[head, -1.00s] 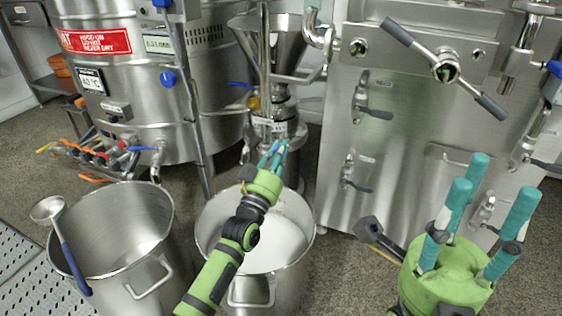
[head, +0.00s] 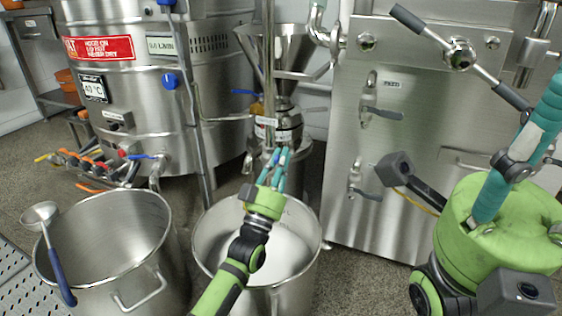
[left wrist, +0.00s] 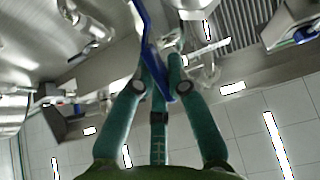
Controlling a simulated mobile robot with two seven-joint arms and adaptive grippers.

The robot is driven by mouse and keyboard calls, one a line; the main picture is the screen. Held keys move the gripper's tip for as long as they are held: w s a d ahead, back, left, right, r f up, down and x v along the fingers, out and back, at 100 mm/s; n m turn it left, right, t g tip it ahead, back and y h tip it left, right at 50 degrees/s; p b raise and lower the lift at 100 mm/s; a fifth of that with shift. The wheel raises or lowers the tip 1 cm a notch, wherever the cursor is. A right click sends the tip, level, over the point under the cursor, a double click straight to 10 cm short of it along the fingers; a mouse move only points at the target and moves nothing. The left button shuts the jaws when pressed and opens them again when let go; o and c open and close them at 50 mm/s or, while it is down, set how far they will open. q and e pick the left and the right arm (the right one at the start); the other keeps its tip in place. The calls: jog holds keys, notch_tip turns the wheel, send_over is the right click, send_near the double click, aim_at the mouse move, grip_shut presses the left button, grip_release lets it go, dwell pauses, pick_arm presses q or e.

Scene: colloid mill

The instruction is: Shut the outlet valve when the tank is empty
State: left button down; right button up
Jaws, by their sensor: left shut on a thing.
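My left gripper (head: 274,160) is at the lower front of the steel mill, under its hopper (head: 281,48). In the left wrist view its teal fingers (left wrist: 160,82) are closed around the end of a blue lever handle (left wrist: 144,35). The fingers hide most of that lever in the head view. A pot (head: 208,235) with white liquid (head: 285,250) stands below the gripper. The inside of the hopper and the tank's level are not visible. My right gripper (head: 520,140) is raised at the right, empty, with one finger clearly visible.
A steel vessel (head: 125,95) with a blue-handled outlet (head: 140,156) stands at the left. A second pot (head: 135,270) with a ladle (head: 50,245) is at the lower left. A steel cabinet (head: 425,160) with several latches stands at the right.

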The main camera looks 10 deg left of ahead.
pick_arm(q)
jog(key=c, duration=1.2)
grip_release()
jog(key=v, duration=1.2)
